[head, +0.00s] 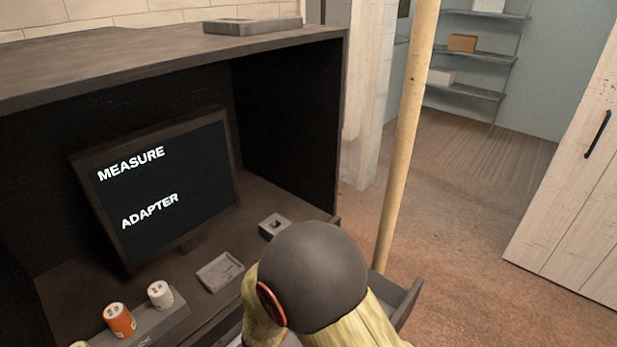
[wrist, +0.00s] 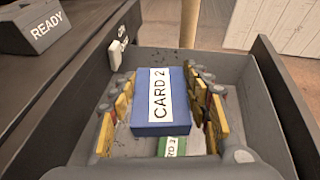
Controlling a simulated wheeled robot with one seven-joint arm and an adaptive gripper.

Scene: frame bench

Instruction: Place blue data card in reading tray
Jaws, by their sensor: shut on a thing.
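The blue data card (wrist: 174,118), with a white label reading CARD 2, is between the fingers of my gripper (wrist: 160,88) in the wrist view. My gripper is shut on it, with a finger on each side, over the open drawer (wrist: 278,105). In the head view my arm hides the card and the fingers. A shallow grey tray (head: 219,271), which looks like the reading tray, lies on the desk left of my arm. No card shows in it.
A green card (wrist: 172,146) lies below the blue one in the drawer. A block marked READY (wrist: 42,28) stands on the desk; a monitor (head: 160,190) reads MEASURE and ADAPTER. Labelled cylinders (head: 120,320) stand at the lower left. A pole (head: 405,140) rises beyond the drawer.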

